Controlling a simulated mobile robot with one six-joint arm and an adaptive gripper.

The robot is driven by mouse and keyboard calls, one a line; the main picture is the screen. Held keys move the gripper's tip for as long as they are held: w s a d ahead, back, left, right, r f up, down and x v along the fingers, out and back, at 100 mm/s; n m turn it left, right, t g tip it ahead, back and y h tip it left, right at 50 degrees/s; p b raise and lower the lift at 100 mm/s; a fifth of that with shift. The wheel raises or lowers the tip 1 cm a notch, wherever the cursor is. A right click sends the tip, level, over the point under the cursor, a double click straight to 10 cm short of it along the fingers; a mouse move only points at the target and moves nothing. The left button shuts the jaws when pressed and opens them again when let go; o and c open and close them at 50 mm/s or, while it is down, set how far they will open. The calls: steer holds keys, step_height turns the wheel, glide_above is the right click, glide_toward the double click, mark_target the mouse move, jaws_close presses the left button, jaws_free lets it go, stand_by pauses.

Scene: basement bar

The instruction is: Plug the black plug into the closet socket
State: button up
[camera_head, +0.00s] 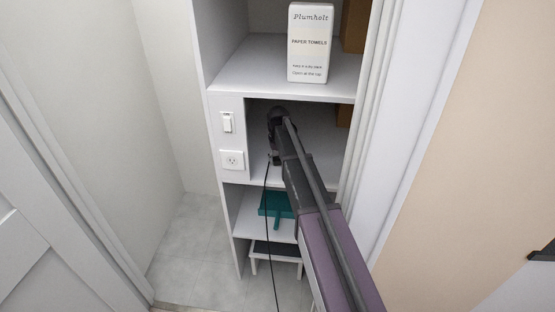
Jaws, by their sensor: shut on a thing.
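The closet socket (232,160) is a white outlet plate on the left front panel of the shelf unit, below a light switch. My gripper (273,159) is in front of the middle shelf opening, a little to the right of the socket and apart from it. It is shut on the black plug (269,159), which is small and mostly hidden against the dark gripper. The plug's thin black cord (268,215) hangs down from it past the lower shelves to the bottom of the picture. Which way the prongs face cannot be told.
A white light switch (227,122) sits above the socket. A paper towels box (310,42) stands on the upper shelf (260,75). A teal dustpan-like thing (275,205) and a small step stool (275,249) are below. The floor at left is clear.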

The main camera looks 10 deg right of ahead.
steer(key=shift+r+p, duration=0.65)
steer(key=shift+r, duration=0.25)
steer(key=s+r+p, duration=0.2)
steer(key=s, duration=1.4)
steer(key=shift+a, duration=0.25)
